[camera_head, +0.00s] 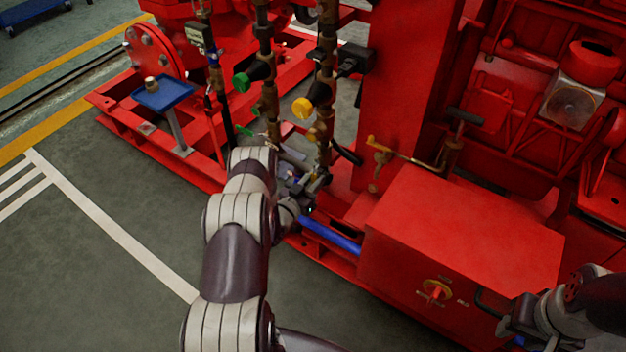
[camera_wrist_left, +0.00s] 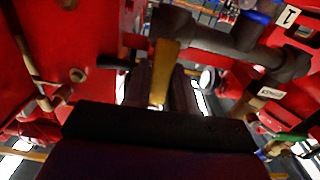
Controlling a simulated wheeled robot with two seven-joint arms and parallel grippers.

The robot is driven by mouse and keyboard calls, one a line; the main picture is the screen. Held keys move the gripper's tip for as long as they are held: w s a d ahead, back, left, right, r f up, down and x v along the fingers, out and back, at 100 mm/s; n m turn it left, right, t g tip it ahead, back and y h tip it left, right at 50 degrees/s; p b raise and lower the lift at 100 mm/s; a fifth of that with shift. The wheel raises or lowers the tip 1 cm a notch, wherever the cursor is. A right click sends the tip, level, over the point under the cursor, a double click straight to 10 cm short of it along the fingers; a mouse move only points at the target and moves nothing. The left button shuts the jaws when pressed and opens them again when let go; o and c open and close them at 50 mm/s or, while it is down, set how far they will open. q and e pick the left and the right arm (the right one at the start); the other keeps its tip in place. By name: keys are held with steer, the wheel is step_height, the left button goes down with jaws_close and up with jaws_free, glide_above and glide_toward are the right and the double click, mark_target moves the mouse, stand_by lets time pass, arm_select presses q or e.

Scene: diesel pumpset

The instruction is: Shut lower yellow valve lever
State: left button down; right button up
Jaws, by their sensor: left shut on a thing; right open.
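The yellow valve lever (camera_wrist_left: 165,62) stands upright in the left wrist view, between the two dark fingers of my left gripper (camera_wrist_left: 162,95). The fingers are shut on it, and its lower end is partly hidden between them. In the head view my left gripper (camera_head: 316,184) is at the lower part of the right-hand brass pipe (camera_head: 325,95), where arm and fingers mostly hide the lever. My right gripper (camera_head: 512,322) is open and empty at the bottom right, near the red box.
The red box (camera_head: 460,235) with a rotary switch (camera_head: 435,291) stands right of my left gripper. A green knob (camera_head: 241,82) and a yellow knob (camera_head: 302,108) are on the pipes above. A blue tray (camera_head: 162,93) is at left. The floor at lower left is clear.

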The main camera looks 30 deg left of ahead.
arm_select(q)
steer(key=d+r+n+p, duration=0.5)
steer(key=d+n+p, duration=0.1)
steer(key=n, duration=1)
steer(key=shift+s+r+n+p, duration=0.25)
steer(key=shift+r+n+p, duration=0.15)
stand_by(0.4)
steer(key=c, duration=1)
jaws_free()
steer(key=s+a+p, duration=0.1)
steer(key=s+p, duration=0.3)
steer(key=s, duration=0.8)
steer(key=shift+s, duration=0.35)
